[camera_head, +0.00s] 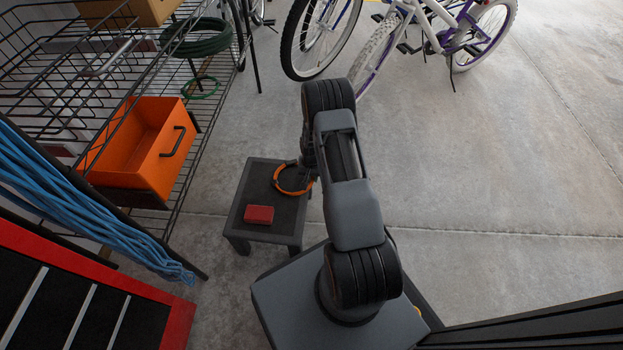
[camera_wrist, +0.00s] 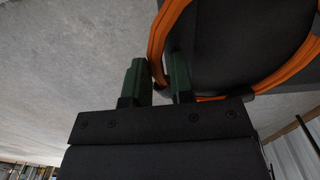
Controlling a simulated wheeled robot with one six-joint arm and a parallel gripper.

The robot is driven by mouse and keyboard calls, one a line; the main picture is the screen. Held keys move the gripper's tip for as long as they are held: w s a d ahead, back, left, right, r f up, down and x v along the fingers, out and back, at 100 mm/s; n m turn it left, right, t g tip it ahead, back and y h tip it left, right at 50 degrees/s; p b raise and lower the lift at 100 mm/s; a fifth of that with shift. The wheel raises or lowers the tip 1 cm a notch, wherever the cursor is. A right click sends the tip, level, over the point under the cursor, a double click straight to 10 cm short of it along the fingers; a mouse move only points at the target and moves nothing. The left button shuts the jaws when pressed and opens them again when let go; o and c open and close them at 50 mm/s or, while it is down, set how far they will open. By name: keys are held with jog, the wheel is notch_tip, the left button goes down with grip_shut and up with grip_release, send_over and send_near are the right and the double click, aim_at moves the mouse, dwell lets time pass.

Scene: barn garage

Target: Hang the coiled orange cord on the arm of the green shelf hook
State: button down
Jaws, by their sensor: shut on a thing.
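The coiled orange cord (camera_head: 291,194) shows as a ring over the dark stool (camera_head: 240,217), near its right side. I cannot tell whether it touches the stool top. My gripper (camera_head: 307,176) is at the ring's right side, partly hidden by my arm. In the wrist view, the green fingers of my gripper (camera_wrist: 159,78) are shut on the near left part of the orange cord (camera_wrist: 292,67), which loops away to the right. I cannot clearly make out the green shelf hook; a thin green loop (camera_head: 201,87) hangs by the wire shelf, and I cannot tell if it belongs to the hook.
A red box (camera_head: 259,214) lies on the stool. The wire shelf (camera_head: 175,190) at left holds an orange bin (camera_head: 140,140); a dark green coil (camera_head: 196,42) is higher up. Blue cords (camera_head: 85,200) hang at lower left. Bicycles (camera_head: 440,35) stand behind; the right floor is clear.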

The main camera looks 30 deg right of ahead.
jog(key=c, duration=1)
grip_release()
